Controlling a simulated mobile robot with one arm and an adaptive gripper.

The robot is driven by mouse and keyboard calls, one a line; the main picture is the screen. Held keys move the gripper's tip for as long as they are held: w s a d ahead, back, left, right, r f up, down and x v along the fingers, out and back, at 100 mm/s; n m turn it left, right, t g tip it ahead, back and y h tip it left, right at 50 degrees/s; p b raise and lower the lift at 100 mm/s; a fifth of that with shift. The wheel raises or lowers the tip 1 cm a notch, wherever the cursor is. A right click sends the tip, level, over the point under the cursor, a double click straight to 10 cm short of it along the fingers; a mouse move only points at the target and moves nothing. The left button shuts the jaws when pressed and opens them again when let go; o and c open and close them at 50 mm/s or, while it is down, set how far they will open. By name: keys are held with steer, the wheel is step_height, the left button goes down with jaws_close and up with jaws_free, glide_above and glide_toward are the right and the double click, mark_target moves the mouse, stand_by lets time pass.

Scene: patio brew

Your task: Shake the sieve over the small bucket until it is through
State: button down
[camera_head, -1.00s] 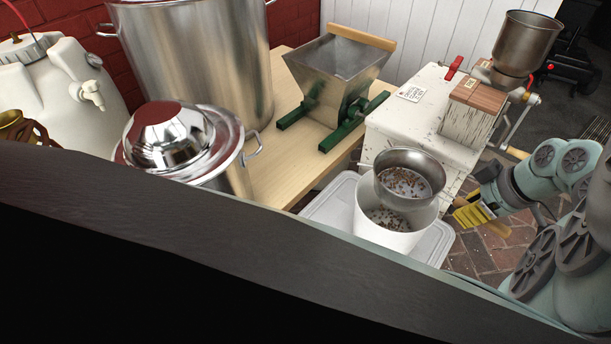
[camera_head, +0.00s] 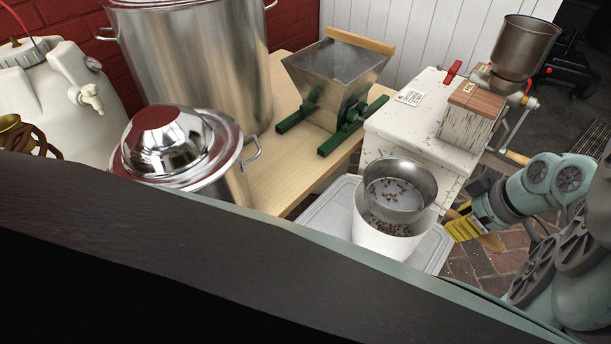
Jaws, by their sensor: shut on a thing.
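The round metal sieve (camera_head: 420,172) is over the mouth of the small white bucket (camera_head: 380,243), overlapping its rim in this view. A few brown bits lie on the pale mesh inside the sieve. More brown and pale grains show in the bucket below the sieve's front edge. My gripper (camera_head: 462,226), with yellow fingers, is at the right of the bucket, shut on the sieve's wooden handle (camera_head: 492,241), whose end sticks out past the fingers. Whether the sieve touches the bucket rim is unclear.
The bucket stands on a grey plastic lid (camera_head: 322,215). A white chest (camera_head: 425,130) with a wooden box and a hand mill (camera_head: 525,45) is close behind. A green-footed hopper (camera_head: 340,75) and steel pots (camera_head: 190,60) stand on the table at left.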

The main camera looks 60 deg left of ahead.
steer(key=shift+w+a+r, duration=0.1)
steer(key=shift+w+a, duration=0.05)
steer(key=shift+w, duration=0.25)
steer(key=shift+r, duration=0.1)
steer(key=shift+w, duration=0.1)
steer(key=shift+s+f, duration=0.2)
steer(key=shift+s, duration=0.3)
steer(key=shift+w+r, duration=0.15)
steer(key=shift+w, duration=0.15)
steer(key=shift+s, duration=0.1)
stand_by(0.9)
